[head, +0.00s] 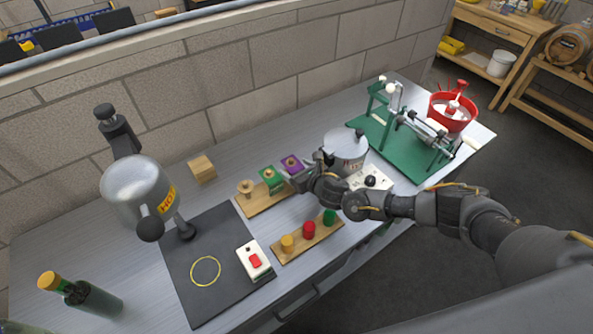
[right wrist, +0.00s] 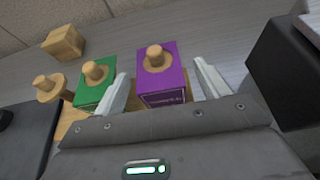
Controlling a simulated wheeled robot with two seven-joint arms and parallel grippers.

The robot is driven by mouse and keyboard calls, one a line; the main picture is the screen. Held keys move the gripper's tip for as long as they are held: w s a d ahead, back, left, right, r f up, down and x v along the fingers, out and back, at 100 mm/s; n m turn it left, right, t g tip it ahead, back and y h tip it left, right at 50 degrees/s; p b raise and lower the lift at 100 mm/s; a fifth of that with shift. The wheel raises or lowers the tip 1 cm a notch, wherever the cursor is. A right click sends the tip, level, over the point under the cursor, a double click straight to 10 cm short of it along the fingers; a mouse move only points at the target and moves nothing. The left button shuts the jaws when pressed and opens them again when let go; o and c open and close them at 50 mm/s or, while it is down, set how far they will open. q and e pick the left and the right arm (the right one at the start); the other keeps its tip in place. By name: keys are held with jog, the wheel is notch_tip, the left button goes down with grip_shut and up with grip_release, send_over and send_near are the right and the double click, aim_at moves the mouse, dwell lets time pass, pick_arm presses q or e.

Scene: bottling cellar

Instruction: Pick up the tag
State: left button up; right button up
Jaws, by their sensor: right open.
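Two tags sit on wooden pegs of a board (head: 254,207): a purple tag (head: 292,164) at the right end and a green tag (head: 270,177) in the middle. In the right wrist view the purple tag (right wrist: 163,82) shows between the fingers of my open right gripper (right wrist: 162,72), and the green tag (right wrist: 92,88) is just outside the left finger. I cannot tell whether the fingers touch the purple tag. In the head view my right gripper (head: 299,180) is at the board's right end, partly hiding it. My left gripper is not in view.
The bare peg (head: 246,188) stands at the board's left. A wooden block (head: 202,168) is behind. In front is a board with yellow, red and green knobs (head: 308,232). A metal pot (head: 345,147) stands close right of my gripper. A dark mat (head: 205,271) lies left.

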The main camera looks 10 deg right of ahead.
jog(key=c, duration=0.7)
jog(key=shift+c, duration=0.2)
jog(key=shift+r+b, duration=0.4)
jog(key=shift+r, duration=0.05)
notch_tip(320, 180, up, 2)
jog(key=shift+s+r+b, duration=0.1)
jog(key=shift+b, duration=0.6)
jog(key=s+r+b, duration=0.7)
jog(key=s+r, duration=0.3)
jog(key=s, duration=0.3)
jog(key=shift+s+a, duration=0.15)
jog(key=shift+s, duration=0.25)
